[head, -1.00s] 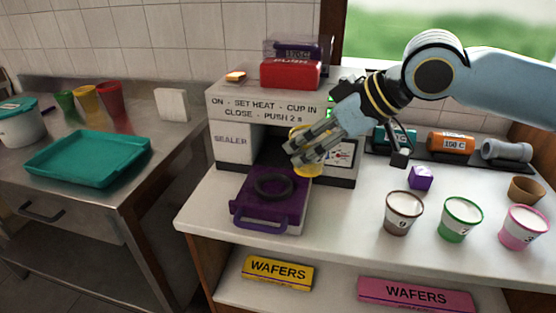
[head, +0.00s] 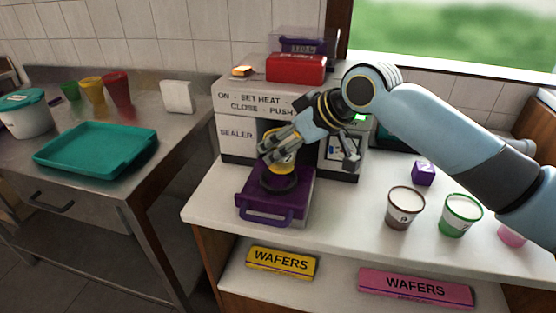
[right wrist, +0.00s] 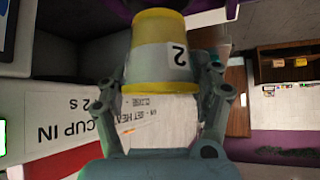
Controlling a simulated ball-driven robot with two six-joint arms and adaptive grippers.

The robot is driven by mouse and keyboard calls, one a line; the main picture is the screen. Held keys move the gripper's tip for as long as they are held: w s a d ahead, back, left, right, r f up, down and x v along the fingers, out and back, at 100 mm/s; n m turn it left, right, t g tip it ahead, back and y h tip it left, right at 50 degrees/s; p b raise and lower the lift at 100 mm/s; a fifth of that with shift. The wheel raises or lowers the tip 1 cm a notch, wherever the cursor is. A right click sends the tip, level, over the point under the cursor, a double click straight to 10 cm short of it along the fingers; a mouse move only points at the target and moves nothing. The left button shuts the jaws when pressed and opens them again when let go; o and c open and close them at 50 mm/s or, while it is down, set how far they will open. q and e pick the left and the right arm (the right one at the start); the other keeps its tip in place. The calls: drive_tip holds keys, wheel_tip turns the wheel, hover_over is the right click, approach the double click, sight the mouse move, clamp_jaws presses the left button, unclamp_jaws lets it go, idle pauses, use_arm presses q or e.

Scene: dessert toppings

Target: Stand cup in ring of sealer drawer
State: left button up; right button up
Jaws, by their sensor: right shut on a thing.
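A yellow cup (head: 283,167) with a white band is held in my right gripper (head: 272,150) over the sealer drawer. In the right wrist view the cup (right wrist: 152,68) shows a label "2" and sits between the two fingers. The purple drawer (head: 246,203) is pulled out of the sealer (head: 235,140). The dark ring (head: 279,187) lies on the drawer, just below the cup's lower end. I cannot tell whether the cup's base touches the ring or is inside it. The gripper hides part of the cup. My left gripper is not in view.
A brown-banded cup (head: 403,211), a green-banded cup (head: 460,219) and a purple cube (head: 424,173) stand on the counter to the right. A red push block (head: 296,68) tops the sealer. A teal tray (head: 95,155) lies on the left table.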

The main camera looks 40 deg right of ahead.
drive_tip(key=shift+w+a+f, duration=0.2)
drive_tip(key=shift+w, duration=0.2)
drive_tip(key=shift+f, duration=2.1)
drive_tip(key=shift+f, duration=0.1)
drive_tip(key=o, duration=1.5)
drive_tip(key=shift+c, duration=0.2)
